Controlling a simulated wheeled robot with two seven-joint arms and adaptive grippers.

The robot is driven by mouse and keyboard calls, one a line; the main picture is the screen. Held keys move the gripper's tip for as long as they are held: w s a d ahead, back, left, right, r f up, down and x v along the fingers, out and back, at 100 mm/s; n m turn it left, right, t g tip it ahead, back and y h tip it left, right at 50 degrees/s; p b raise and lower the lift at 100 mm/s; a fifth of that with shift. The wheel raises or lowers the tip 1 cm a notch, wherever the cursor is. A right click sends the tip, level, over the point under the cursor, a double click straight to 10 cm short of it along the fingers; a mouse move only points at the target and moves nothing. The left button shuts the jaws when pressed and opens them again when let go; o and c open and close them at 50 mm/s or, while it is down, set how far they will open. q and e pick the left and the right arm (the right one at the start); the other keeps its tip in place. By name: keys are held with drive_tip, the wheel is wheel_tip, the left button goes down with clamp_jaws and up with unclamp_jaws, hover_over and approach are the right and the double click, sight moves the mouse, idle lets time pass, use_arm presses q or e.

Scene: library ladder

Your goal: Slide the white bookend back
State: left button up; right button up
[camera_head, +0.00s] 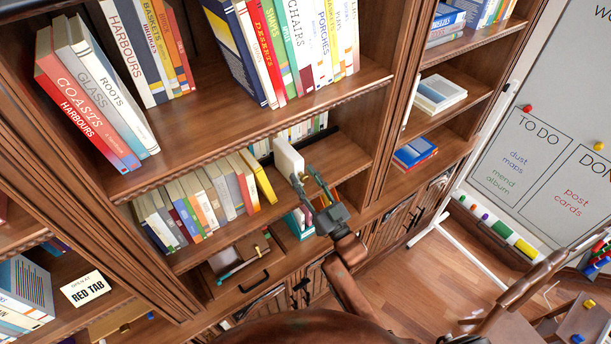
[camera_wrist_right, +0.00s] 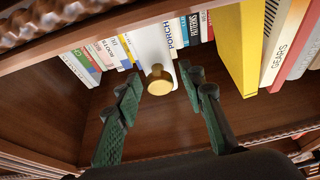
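The white bookend (camera_head: 288,158) is a pale upright block on the middle shelf, to the right of a yellow book (camera_head: 258,177). In the right wrist view the white bookend (camera_wrist_right: 155,45) shows a round brass knob (camera_wrist_right: 158,80) on its near face. My right gripper (camera_head: 304,177) is open in front of it. In the wrist view its fingertips (camera_wrist_right: 163,84) are spread to either side of the knob, with gaps visible; I cannot tell whether either touches. My left gripper is not in view.
A row of books (camera_head: 205,200) leans left of the bookend; the yellow book (camera_wrist_right: 237,55) stands close by. Small books line the shelf back. The upper shelf board (camera_head: 250,118) hangs over this bay. Bare shelf (camera_head: 345,155) lies to the right.

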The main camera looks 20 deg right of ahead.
clamp_jaws()
idle(0.5)
